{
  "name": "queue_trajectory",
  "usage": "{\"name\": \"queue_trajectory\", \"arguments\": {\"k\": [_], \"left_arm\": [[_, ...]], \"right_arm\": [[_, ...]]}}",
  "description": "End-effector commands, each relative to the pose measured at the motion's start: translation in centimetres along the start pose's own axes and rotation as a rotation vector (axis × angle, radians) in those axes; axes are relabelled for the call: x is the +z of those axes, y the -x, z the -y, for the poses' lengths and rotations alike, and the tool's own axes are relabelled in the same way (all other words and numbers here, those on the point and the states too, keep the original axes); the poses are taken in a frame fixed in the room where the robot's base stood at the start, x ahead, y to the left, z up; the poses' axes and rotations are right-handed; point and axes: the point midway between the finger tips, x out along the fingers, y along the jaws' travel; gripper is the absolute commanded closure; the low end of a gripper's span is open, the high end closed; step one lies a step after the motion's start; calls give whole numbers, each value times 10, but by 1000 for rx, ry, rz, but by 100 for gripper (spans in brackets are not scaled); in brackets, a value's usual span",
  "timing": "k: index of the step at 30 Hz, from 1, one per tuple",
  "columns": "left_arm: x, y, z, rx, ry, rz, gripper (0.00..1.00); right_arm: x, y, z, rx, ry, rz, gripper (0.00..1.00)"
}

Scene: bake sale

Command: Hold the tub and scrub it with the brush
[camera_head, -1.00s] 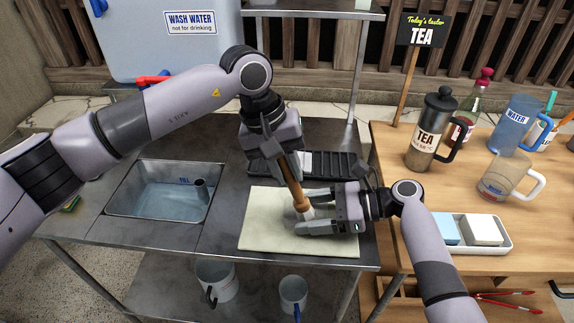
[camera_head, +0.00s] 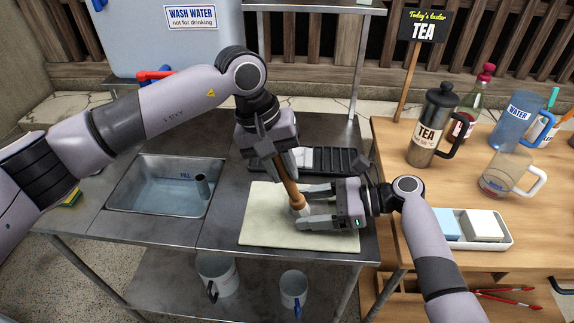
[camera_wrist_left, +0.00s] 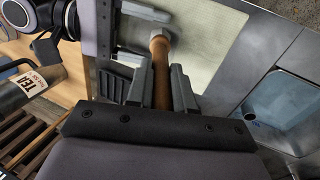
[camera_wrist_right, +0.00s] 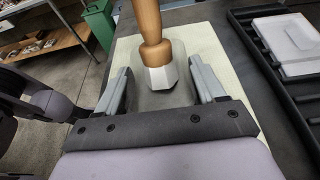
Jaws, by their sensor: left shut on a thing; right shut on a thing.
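My left gripper (camera_head: 284,166) is shut on the wooden handle of the brush (camera_head: 289,186), which points down, slightly tilted. The brush also shows in the left wrist view (camera_wrist_left: 160,72) and, with its pale lower end, in the right wrist view (camera_wrist_right: 150,30). My right gripper (camera_head: 303,207) is low over a cream mat (camera_head: 270,238), shut on the tub. The tub (camera_wrist_right: 143,99) is a pale grey, see-through shape between its fingers in the right wrist view; the fingers mostly hide it in the head view. The brush's lower end is at the tub; exact contact is unclear.
A black rack (camera_head: 343,162) with a pale flat piece lies behind the mat. A sink (camera_head: 165,190) with water is at left. The wooden table (camera_head: 400,180) at right holds a tea press (camera_head: 434,122), jugs and a white tray (camera_head: 508,240).

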Motion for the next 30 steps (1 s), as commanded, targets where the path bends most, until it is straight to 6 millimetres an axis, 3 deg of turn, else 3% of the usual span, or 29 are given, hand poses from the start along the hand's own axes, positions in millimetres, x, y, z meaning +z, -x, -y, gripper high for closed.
{"name": "queue_trajectory", "arguments": {"k": [8,24,30], "left_arm": [[0,2,6,-1,0,1,100],[2,-8,-25,-1,-1,1,100],[2,-7,-22,-1,1,0,100]], "right_arm": [[0,0,0,0,1,1,48],[1,0,0,0,1,1,48],[1,0,0,0,1,1,48]]}}
